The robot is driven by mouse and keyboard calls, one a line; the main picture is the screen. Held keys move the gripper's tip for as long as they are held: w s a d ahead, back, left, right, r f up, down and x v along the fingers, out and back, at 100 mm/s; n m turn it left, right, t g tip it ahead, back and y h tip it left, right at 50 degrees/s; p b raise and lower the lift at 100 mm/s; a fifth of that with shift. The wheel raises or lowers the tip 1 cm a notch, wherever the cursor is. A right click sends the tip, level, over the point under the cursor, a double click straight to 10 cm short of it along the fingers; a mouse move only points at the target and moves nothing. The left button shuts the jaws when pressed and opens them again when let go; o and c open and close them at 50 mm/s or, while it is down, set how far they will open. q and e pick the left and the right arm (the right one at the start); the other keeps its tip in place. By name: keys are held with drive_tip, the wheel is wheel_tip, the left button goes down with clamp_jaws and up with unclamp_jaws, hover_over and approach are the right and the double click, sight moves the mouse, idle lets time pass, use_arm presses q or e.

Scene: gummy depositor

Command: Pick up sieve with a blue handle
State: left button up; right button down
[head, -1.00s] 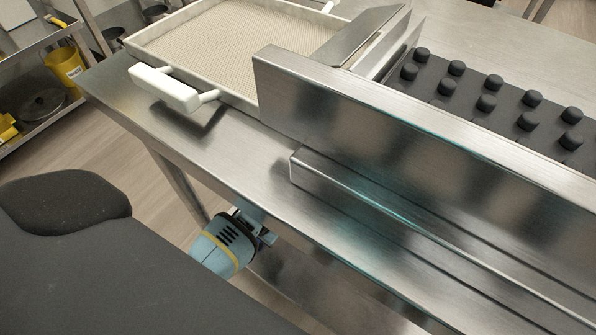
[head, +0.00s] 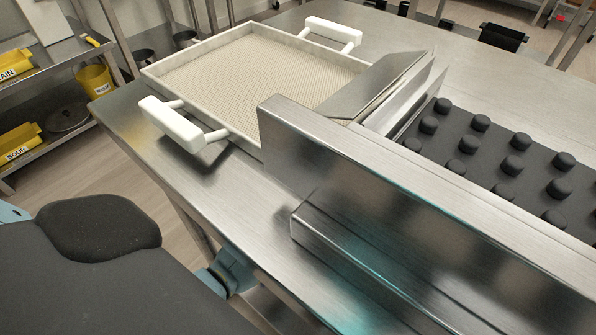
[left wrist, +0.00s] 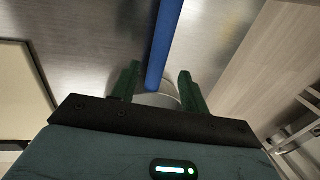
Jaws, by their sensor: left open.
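A long blue handle (left wrist: 164,42) runs down from the top edge of the left wrist view. Its near end lies between the two green fingers of my left gripper (left wrist: 160,88), which is open with a finger on each side of it. Gaps show between the fingers and the handle. A pale curved rim (left wrist: 168,101) shows behind the fingers, mostly hidden; I cannot tell whether it belongs to the sieve. The blue-handled sieve does not show in the head view. My right gripper is in neither view.
A cream mesh-bottomed tray (head: 152,78) with white handles sits on the steel table (head: 225,190). A steel machine (head: 400,190) and a black studded slab (head: 480,150) stand to its right. A shelf with yellow bins (head: 18,63) is at the far left.

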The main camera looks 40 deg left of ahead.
use_arm(q)
drive_tip(key=f, duration=0.1)
drive_tip(key=f+b, duration=0.2)
drive_tip(key=f, duration=0.1)
drive_tip(key=shift+s+a, duration=0.2)
drive_tip(key=shift+s, duration=0.15)
drive_tip(key=shift+w+a+f, duration=0.1)
drive_tip(key=shift+f, duration=0.3)
drive_tip(key=shift+r, duration=0.1)
clamp_jaws()
